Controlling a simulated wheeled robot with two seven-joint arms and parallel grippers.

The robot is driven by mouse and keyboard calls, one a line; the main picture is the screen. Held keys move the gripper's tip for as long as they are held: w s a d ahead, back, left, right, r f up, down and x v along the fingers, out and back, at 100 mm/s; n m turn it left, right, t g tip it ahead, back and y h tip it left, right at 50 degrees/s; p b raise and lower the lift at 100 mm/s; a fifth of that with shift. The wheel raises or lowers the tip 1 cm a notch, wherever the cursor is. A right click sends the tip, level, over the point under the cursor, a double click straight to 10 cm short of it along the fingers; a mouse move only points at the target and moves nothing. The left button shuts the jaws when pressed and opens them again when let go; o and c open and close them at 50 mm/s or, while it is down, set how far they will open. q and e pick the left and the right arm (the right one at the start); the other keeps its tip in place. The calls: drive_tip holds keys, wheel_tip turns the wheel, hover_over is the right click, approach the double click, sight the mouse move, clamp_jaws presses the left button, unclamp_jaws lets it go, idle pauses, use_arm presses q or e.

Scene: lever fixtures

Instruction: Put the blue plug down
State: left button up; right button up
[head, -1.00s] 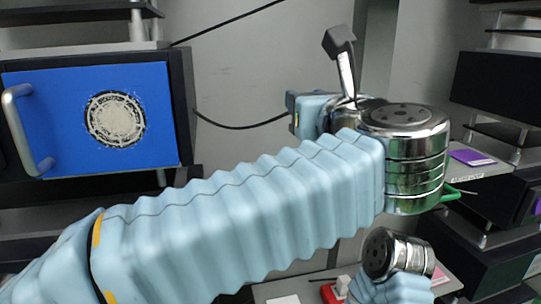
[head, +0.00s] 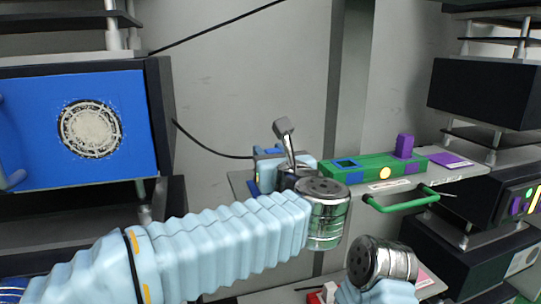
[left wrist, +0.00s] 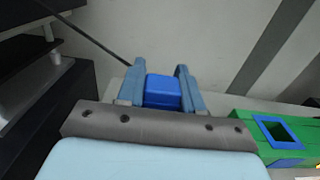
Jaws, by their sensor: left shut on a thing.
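My left gripper (left wrist: 162,85) is shut on the blue plug (left wrist: 162,92), which sits between its two fingers in the left wrist view. In the head view, my left wrist largely hides the gripper and only a bit of blue shows by the fingers. The held plug is left of a green block (head: 372,165), apart from its blue-rimmed square opening (head: 345,163). That opening also shows at the lower right of the left wrist view (left wrist: 277,132). My right wrist is low in the head view, but its fingers do not show.
The green block stands on a grey shelf (head: 455,178) with a green handle (head: 402,202) in front. A purple plug (head: 404,146) stands up from the block. A blue panel with a round mesh (head: 88,130) is at left. Dark shelves stand at right.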

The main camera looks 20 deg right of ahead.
use_arm(q)
drive_tip(key=shift+f+b, duration=0.25)
drive_tip(key=shift+b, duration=0.05)
drive_tip(key=o, duration=1)
drive_tip(key=shift+r, duration=0.1)
drive_tip(key=shift+r+p, duration=0.2)
drive_tip(key=shift+p, duration=0.1)
drive_tip(key=s+b, duration=0.2)
drive_tip(key=s, duration=1)
drive_tip(key=shift+d, duration=0.2)
